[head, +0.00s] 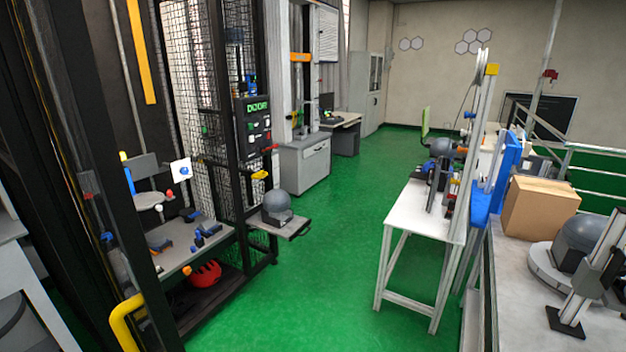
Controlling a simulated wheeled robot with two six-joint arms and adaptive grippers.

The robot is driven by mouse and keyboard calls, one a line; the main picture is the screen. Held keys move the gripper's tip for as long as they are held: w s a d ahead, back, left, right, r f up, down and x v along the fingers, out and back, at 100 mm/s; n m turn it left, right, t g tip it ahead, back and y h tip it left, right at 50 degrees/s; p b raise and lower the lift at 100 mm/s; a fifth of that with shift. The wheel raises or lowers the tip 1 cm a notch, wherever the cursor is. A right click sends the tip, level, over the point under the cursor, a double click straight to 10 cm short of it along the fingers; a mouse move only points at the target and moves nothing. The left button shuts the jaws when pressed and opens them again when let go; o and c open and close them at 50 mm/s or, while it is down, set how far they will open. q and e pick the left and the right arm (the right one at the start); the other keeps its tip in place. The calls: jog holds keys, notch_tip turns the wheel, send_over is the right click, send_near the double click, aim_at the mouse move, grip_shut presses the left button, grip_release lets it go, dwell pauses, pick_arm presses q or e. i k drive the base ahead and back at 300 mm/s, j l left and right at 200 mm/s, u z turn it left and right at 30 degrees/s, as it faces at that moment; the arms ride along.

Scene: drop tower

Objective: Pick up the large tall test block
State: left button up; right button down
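I cannot clearly make out a large tall test block in the head view. A tall blue panel-like piece (507,165) stands upright at the right, beside a metal upright, but I cannot tell whether it is a block. Small blue and dark pieces (207,232) lie on the grey shelf (185,257) inside the open black tower frame at the left. They are too small to identify. Neither of my grippers is in view.
A white table (412,212) with equipment stands right of centre. A cardboard box (540,207) and a grey dome (582,238) sit on the right bench. Another dome (276,205) rests on a small shelf by the tower. Green floor (315,275) is clear between.

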aim_at(277, 206)
jog(key=i+l, duration=0.2)
jog(key=i, duration=0.45)
jog(key=i+l+z, duration=0.15)
jog(key=i, duration=0.45)
jog(key=i+l, duration=0.25)
jog(key=i, duration=0.4)
jog(key=l+z, duration=0.05)
